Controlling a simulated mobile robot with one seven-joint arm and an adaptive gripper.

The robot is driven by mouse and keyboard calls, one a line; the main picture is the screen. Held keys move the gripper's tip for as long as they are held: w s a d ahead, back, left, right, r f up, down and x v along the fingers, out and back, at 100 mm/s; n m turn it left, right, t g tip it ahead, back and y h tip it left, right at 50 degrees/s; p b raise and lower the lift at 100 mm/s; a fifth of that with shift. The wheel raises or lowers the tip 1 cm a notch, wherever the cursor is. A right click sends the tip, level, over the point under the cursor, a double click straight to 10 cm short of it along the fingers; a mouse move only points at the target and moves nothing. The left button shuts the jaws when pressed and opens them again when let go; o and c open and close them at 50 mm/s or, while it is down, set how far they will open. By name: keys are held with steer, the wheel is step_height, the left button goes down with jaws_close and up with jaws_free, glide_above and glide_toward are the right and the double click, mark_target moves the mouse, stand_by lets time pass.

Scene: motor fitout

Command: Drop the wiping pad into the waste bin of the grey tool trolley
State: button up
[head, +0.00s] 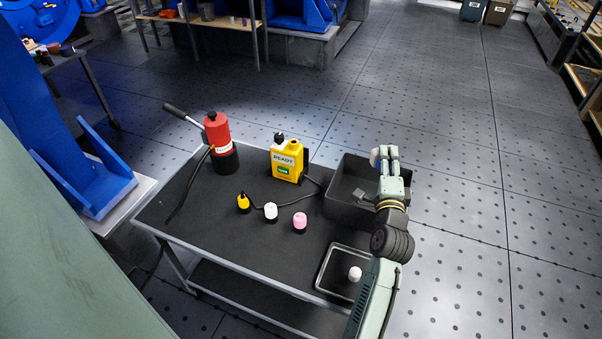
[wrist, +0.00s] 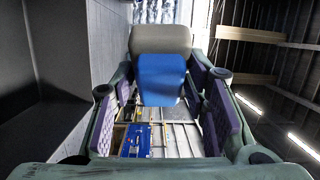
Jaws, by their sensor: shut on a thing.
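My gripper (head: 384,153) is over the right rear part of the dark waste bin (head: 338,207), which stands at the right end of the grey tool trolley (head: 245,246). My gripper is shut on the wiping pad, which shows in the wrist view as a blue block (wrist: 160,78) with a grey-beige part beyond it, between the purple-lined fingers. In the head view only a small pale blue-white bit of the pad (head: 374,157) shows beside the fingers. A small grey piece shows inside the bin. My arm hides the bin's right side.
On the trolley top stand a red cylinder (head: 217,138) with a lever, a yellow READY unit (head: 287,160), and yellow (head: 243,203), white (head: 270,212) and pink (head: 300,222) capped items. A shallow tray (head: 333,268) holds a white knob (head: 355,273). The floor to the right is clear.

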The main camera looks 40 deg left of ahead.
step_height(320, 180, down, 4)
steer(key=b, duration=0.2)
steer(key=shift+r+b, duration=0.1)
steer(key=shift+b, duration=0.3)
steer(key=shift+r, duration=0.1)
steer(key=o, duration=1.1)
steer(key=v, duration=0.7)
steer(key=shift+s+d, duration=0.15)
steer(key=shift+s, duration=0.05)
